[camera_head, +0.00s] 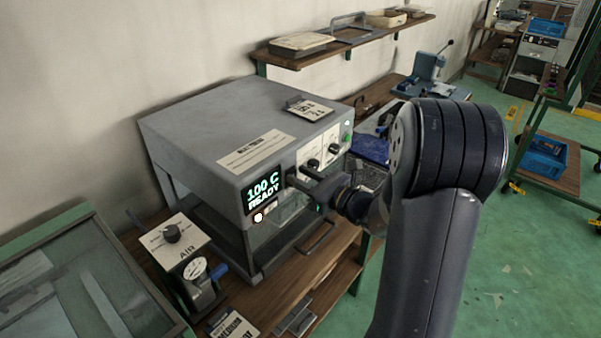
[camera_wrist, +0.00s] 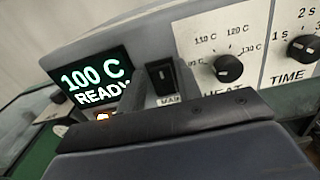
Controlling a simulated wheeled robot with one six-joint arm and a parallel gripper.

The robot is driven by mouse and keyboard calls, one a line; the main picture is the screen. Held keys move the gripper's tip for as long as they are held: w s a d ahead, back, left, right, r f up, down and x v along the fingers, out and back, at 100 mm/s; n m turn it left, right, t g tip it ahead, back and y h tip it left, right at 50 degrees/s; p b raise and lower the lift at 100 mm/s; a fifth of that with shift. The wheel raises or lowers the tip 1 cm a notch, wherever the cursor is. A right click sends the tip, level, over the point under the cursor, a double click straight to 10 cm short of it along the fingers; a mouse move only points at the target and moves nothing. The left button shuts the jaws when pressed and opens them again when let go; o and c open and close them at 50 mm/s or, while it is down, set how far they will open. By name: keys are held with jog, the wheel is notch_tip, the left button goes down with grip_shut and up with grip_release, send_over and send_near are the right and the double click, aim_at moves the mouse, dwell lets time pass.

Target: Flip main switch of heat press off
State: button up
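The heat press (camera_head: 215,130) is a grey box on a wooden bench. Its lit display (camera_head: 262,192) reads 100 C READY; this display also shows in the wrist view (camera_wrist: 95,76). The main switch (camera_wrist: 162,76) is a black rocker in a dark frame above the label MAIN, between the display and the HEAT knob (camera_wrist: 228,68).
The TIME knob (camera_wrist: 303,48) is right of the HEAT knob. A green button (camera_head: 346,137) is at the panel's right end. An AIR unit (camera_head: 180,247) with a knob and gauge stands at left. A front handle (camera_head: 318,238) sticks out below. Open floor lies right.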

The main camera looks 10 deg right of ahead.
jog(key=shift+w+a, duration=0.25)
jog(key=shift+w, duration=0.05)
jog(key=shift+c, duration=0.2)
jog(key=c, duration=0.7)
jog(key=shift+o, duration=0.2)
jog(key=t+y+b, duration=0.1)
jog(key=b, duration=0.4)
jog(key=f+t+b, duration=0.1)
jog(key=b, duration=0.4)
jog(key=shift+s+d+f+y, duration=0.2)
jog(key=shift+f+y, duration=0.1)
jog(key=shift+y, duration=0.1)
jog(key=shift+r+t+b, duration=0.15)
jog(key=shift+t+b, duration=0.35)
jog(key=shift+b, duration=0.15)
jog(key=o, duration=0.7)
